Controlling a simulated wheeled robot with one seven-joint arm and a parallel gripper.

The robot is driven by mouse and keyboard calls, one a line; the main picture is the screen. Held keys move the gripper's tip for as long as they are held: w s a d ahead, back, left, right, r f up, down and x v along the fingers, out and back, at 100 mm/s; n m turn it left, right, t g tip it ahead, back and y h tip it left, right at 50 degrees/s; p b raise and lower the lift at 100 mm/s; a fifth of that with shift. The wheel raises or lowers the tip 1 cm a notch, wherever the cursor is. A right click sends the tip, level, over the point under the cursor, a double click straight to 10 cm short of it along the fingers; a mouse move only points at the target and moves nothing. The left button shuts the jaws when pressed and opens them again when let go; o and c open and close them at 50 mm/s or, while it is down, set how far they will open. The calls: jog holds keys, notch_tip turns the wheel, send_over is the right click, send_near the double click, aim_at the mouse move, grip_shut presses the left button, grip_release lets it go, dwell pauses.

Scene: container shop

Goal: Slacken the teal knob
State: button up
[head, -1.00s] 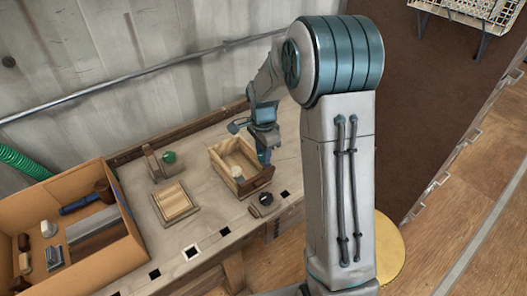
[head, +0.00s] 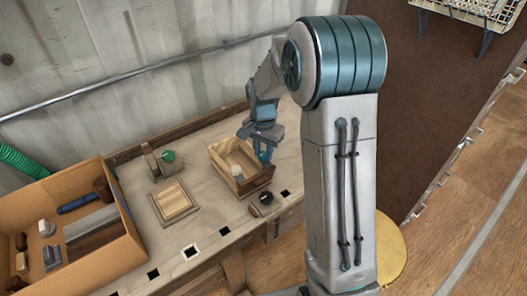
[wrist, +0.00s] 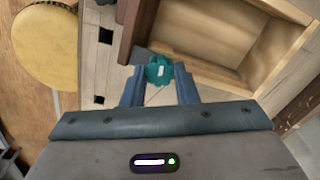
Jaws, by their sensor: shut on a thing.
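The teal knob (wrist: 160,71) has a white mark on its face. In the wrist view it sits between the two fingertips of my gripper (wrist: 160,84), which is shut on it. A dark flat piece (wrist: 140,57) shows beside the knob; how they are joined is unclear. In the head view my gripper (head: 262,150) is at the right end of the open wooden box (head: 222,168), and the grip is too small to judge there.
A green round piece (head: 168,156) is on a small block at the back of the bench. A black round device (head: 266,198) is before the box. A large cardboard tray (head: 130,235) stands left.

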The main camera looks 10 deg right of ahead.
aim_at(263, 153)
jog(key=n, duration=0.4)
jog(key=shift+n, duration=0.3)
jog(key=shift+n+b, duration=0.3)
jog(key=shift+n, duration=1.6)
jog(key=o, duration=1)
jog(key=shift+r, duration=0.15)
notch_tip(263, 153, up, 14)
jog(key=shift+f, duration=0.2)
